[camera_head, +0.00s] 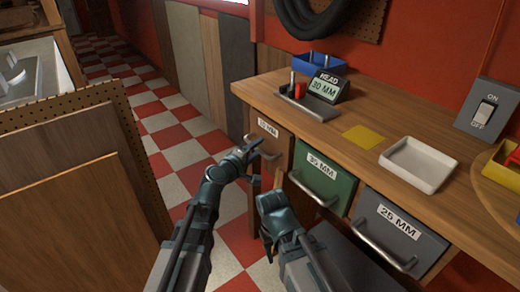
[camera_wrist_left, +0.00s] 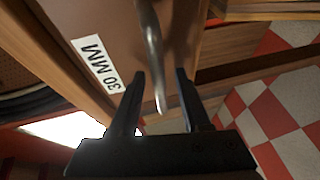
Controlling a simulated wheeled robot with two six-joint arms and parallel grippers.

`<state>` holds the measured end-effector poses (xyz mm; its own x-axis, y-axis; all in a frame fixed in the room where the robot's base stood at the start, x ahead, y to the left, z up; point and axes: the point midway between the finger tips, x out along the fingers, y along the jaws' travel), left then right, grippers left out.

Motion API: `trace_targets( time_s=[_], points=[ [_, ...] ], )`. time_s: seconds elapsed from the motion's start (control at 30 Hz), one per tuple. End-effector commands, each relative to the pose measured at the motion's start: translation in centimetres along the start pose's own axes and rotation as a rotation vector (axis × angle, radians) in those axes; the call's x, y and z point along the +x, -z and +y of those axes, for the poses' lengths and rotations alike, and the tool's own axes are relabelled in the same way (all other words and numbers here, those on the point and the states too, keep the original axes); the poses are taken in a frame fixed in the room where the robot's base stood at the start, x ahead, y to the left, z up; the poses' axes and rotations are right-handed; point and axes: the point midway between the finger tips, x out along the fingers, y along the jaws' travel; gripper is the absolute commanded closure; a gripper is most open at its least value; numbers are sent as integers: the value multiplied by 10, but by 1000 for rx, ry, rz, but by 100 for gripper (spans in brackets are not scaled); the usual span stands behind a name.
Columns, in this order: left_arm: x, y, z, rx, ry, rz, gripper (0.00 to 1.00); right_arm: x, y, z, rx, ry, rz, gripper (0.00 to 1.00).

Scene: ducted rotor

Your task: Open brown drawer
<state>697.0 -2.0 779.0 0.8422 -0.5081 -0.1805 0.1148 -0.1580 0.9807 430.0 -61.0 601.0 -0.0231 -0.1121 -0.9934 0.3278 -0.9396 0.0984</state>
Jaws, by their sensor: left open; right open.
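The brown drawer (camera_head: 270,133) is at the left end of the bench and looks closed. In the left wrist view its brown front (camera_wrist_left: 115,25) carries a "30 MM" label, and its metal handle (camera_wrist_left: 152,45) reaches down between the finger tips. My left gripper (camera_head: 257,150) is open at this handle, one finger on each side. Contact cannot be told. It also shows in the left wrist view (camera_wrist_left: 160,76). My right gripper (camera_head: 270,184) is open and empty, lower in the head view, in front of the bench and just below the left one.
A green drawer (camera_head: 321,182) and a grey drawer (camera_head: 397,228) lie to the right, both closed. On the bench top are a white tray (camera_head: 418,165), a yellow sheet (camera_head: 363,137) and a blue bin (camera_head: 320,64). Wooden panels (camera_head: 70,215) stand at left; checkered floor lies between.

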Motion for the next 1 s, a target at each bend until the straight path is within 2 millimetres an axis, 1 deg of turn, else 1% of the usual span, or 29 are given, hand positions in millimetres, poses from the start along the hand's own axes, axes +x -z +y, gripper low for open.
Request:
trace_targets(
  time_s=[0.13, 0.27, 0.3, 0.4, 1.0],
  points=[
    [0, 0, 0, 0, 0, 0, 53, 0, 0, 0, 0, 0, 0, 50],
    [0, 0, 0, 0, 0, 0, 76, 0, 0, 0, 0, 0, 0, 50],
    [0, 0, 0, 0, 0, 0, 84, 0, 0, 0, 0, 0, 0, 50],
    [0, 0, 0, 0, 0, 0, 100, 0, 0, 0, 0, 0, 0, 50],
    [-1, 0, 0, 0, 0, 0, 100, 0, 0, 0, 0, 0, 0, 50]
  ],
)
